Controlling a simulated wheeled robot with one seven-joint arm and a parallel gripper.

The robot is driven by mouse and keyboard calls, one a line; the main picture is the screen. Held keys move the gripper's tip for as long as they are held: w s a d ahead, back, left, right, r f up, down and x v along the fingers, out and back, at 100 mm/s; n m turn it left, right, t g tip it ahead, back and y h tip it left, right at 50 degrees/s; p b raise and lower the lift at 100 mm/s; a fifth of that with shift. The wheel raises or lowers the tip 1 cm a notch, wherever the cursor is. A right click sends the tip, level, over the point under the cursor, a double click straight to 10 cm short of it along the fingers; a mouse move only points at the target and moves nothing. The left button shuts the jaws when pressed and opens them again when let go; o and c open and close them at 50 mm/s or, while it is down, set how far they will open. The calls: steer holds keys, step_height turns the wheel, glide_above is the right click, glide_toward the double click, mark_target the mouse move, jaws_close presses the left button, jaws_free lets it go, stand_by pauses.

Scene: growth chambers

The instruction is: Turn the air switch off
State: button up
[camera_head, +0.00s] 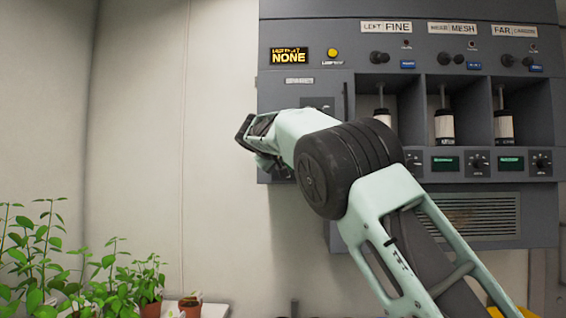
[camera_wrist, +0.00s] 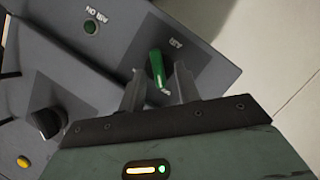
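The air switch (camera_wrist: 157,67) is a green lever on a dark plate marked AIR in the wrist view. My gripper (camera_wrist: 158,86) is open, with one finger on each side of the lever and a visible gap between them. The lever's tip lies between the fingertips; I cannot tell whether either finger touches it. A round green lamp (camera_wrist: 90,27) marked AIR ON sits on the same panel and looks dim. In the head view my arm covers the switch, and the fingertips cannot be made out.
A grey wall cabinet (camera_head: 300,20) carries knobs, labels and bays with cylinders. A black knob (camera_wrist: 47,122) and a yellow button (camera_wrist: 23,161) are near my gripper. Potted plants (camera_head: 150,285) stand at lower left. The wall left of the cabinet is clear.

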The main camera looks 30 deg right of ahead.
steer(key=shift+a, duration=0.1)
steer(key=b+v, duration=0.5)
steer(key=v, duration=1.2)
steer(key=shift+s, duration=0.2)
